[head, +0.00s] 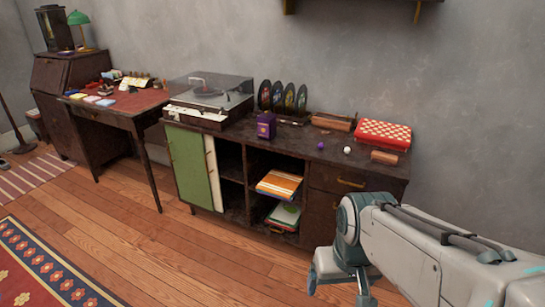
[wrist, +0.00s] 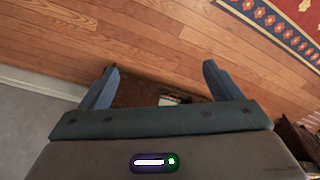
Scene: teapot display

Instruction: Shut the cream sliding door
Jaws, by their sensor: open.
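The cream sliding door (head: 213,172) shows as a narrow upright strip at the left of the dark sideboard (head: 330,174). It sits beside the green door (head: 188,168), which seems to cover the rest of it. To its right, the shelf compartments stand open. My gripper (head: 338,284) is in front of the sideboard's right end, well right of the cream door and touching nothing that I can see. In the wrist view my gripper (wrist: 158,84) has its two fingers wide apart and empty. The cream door cannot be made out there.
Record sleeves (head: 279,185) lie in the open compartments. A turntable (head: 209,97), a purple box (head: 266,125) and a red checked case (head: 383,134) stand on top. A desk (head: 118,105) is at the left. The wooden floor (head: 150,240) in front is clear, with a patterned rug (head: 45,270) at lower left.

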